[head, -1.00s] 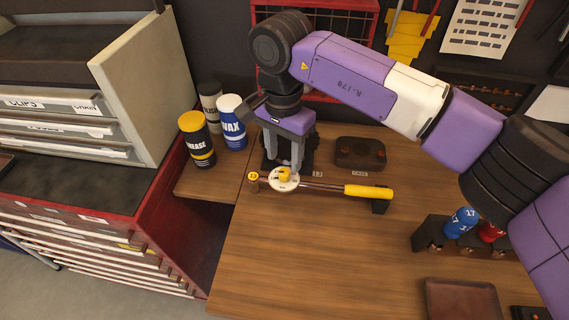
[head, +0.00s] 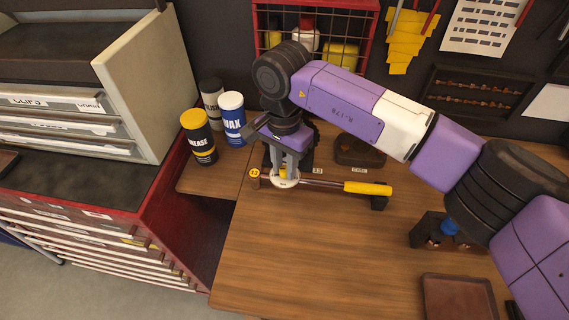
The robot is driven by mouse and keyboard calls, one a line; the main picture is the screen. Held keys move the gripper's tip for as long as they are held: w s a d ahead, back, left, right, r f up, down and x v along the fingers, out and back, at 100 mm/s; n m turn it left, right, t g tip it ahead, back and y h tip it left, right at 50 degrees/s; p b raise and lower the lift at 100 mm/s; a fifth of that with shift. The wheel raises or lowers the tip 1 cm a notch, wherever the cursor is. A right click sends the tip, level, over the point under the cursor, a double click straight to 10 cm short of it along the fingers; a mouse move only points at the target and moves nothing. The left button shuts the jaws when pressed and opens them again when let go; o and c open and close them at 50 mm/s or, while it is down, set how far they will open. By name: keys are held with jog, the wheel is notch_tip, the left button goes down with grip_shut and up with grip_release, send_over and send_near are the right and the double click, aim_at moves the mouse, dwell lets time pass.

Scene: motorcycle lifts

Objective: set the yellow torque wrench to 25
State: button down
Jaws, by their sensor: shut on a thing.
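The yellow torque wrench (head: 367,188) lies across the workbench, its yellow handle to the right and its head with a small yellow cap (head: 255,173) at the left. A round white dial (head: 286,183) sits on the wrench near the head. My gripper (head: 285,174) points down over the dial, its grey fingers shut on the yellow knob at the dial's middle. The fingers hide most of the knob, and the dial's marks are too small to read.
Grease (head: 198,138), wax (head: 232,120) and polish (head: 212,102) cans stand at the left behind the wrench. A dark tray (head: 460,301) and a socket holder (head: 428,230) are at the right. The bench front is clear.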

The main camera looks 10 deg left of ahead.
jog(key=shift+m, duration=0.3)
jog(key=m+b, duration=0.1)
jog(key=m, duration=0.1)
jog(key=shift+m, duration=0.4)
jog(key=m+b, duration=0.1)
jog(key=m, duration=0.3)
jog(key=shift+w+m, duration=0.1)
jog(key=shift+m, duration=0.2)
jog(key=m+b, duration=0.1)
jog(key=m, duration=0.2)
jog(key=shift+m, duration=0.3)
jog(key=m+b, duration=0.1)
jog(key=m, duration=0.2)
jog(key=shift+m, duration=0.3)
jog(key=m+b, duration=0.1)
jog(key=m, duration=0.9)
jog(key=shift+m+b, duration=0.3)
jog(key=shift+m, duration=0.1)
jog(key=shift+m+b, duration=0.35)
jog(key=shift+m, duration=1.45)
